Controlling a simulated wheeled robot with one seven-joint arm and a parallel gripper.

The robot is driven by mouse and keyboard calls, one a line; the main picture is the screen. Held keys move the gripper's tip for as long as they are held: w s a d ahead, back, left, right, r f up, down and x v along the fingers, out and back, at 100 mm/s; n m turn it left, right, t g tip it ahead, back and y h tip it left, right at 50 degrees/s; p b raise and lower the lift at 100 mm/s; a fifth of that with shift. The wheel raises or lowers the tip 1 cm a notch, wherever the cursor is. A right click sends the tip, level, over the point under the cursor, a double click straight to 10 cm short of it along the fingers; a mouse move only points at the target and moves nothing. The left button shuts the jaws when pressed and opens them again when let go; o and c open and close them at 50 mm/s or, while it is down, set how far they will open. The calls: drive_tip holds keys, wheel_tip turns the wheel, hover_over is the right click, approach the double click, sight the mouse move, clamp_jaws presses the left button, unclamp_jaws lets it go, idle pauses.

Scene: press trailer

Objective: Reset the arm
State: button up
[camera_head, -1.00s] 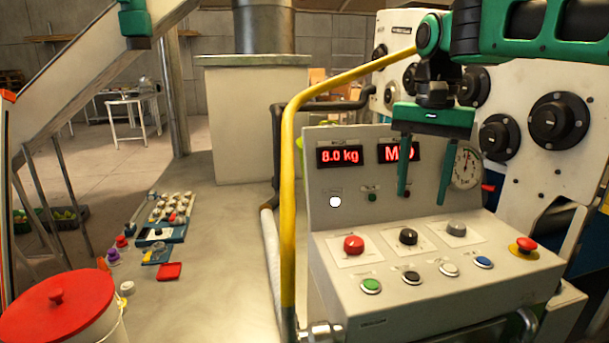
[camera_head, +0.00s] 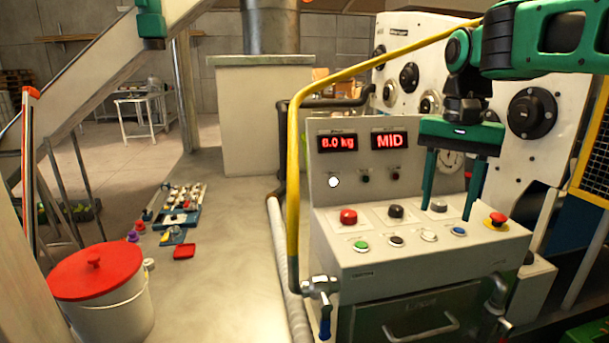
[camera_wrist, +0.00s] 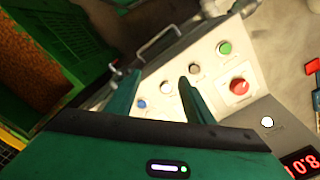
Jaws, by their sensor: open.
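My gripper (camera_head: 449,190) is green with two long fingers and hangs open and empty over the right part of the white control panel (camera_head: 440,260). In the wrist view its fingers (camera_wrist: 158,92) are spread apart above the panel's buttons. The panel has a red knob (camera_head: 348,216), a black knob (camera_head: 395,211) and a grey knob (camera_head: 438,205). Below them are a green button (camera_head: 361,246), a black button (camera_head: 397,241), a white button (camera_head: 429,235) and a blue button (camera_head: 458,230). A gauge (camera_head: 450,160) is partly hidden behind my gripper.
A yellow rail (camera_head: 293,190) runs up the panel's left side and over it. A red emergency button (camera_head: 496,219) sits at the right. A white bucket with a red lid (camera_head: 97,270) stands at lower left. Small parts (camera_head: 180,205) lie on the grey surface.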

drive_tip(key=s+d+f, duration=0.7)
drive_tip(key=s+f, duration=0.2)
drive_tip(key=s, duration=0.2)
drive_tip(key=s+d+f, duration=0.7)
drive_tip(key=s+f, duration=0.3)
drive_tip(key=s, duration=0.2)
drive_tip(key=shift+d, duration=0.15)
drive_tip(key=shift+n, duration=0.3)
drive_tip(key=shift+w+f, duration=0.3)
drive_tip(key=shift+w, duration=0.3)
